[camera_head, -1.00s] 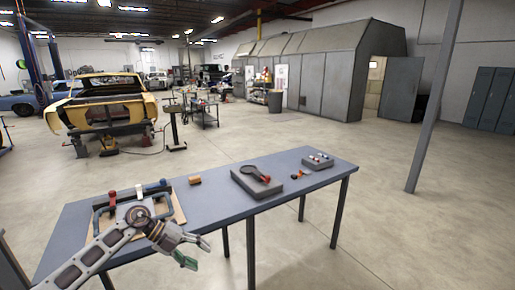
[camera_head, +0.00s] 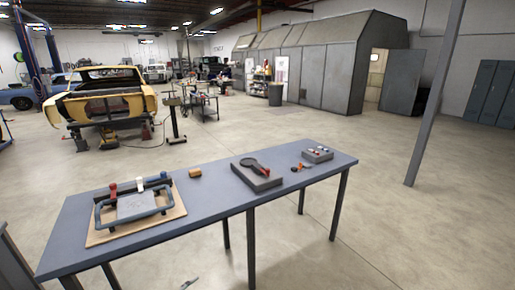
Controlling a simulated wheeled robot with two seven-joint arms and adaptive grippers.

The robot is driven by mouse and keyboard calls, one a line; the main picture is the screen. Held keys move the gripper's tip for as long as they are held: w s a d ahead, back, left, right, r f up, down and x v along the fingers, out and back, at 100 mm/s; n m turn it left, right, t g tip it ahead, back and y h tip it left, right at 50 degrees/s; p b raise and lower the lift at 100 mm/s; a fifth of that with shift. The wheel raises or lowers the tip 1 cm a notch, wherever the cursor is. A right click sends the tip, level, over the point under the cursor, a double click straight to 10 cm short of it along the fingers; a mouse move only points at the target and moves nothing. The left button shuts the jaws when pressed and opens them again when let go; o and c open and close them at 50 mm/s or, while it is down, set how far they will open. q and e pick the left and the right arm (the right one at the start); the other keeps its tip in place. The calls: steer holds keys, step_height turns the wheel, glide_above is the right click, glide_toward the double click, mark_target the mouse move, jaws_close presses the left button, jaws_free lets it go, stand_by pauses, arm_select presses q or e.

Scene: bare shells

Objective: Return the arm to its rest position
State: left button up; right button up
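My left arm is out of the head view except for a small grey piece at the bottom edge, which looks like the tip of my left gripper (camera_head: 190,283). It is low in front of the table, apart from it, and whether it is open or shut cannot be seen. My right gripper is not in view.
The blue-grey table (camera_head: 215,207) bears a board (camera_head: 103,236) with a blue-handled frame, a small orange-brown block (camera_head: 195,173), a grey block with a dark round tool (camera_head: 257,178), small loose parts and a grey block with small pieces (camera_head: 317,155).

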arm_select(q)
steer(key=s+a+f+n+g+y, duration=0.2)
steer(key=s+a+f+n+y, duration=0.15)
steer(key=s+f, duration=0.8)
steer(key=s+a+f+n+g+y, duration=0.2)
steer(key=s+f+n+y, duration=0.2)
steer(key=s+f, duration=0.8)
steer(key=s+d+f+n+g, duration=0.1)
steer(key=s+f+g, duration=0.2)
steer(key=s, duration=1.2)
steer(key=s+d+f+n+g, duration=0.1)
steer(key=s+f+g, duration=0.3)
steer(key=s+f, duration=0.5)
steer(key=s+n+y, duration=0.1)
steer(key=s, duration=0.6)
steer(key=shift+d, duration=0.15)
steer(key=shift+w+f, duration=0.1)
steer(key=shift+w, duration=0.05)
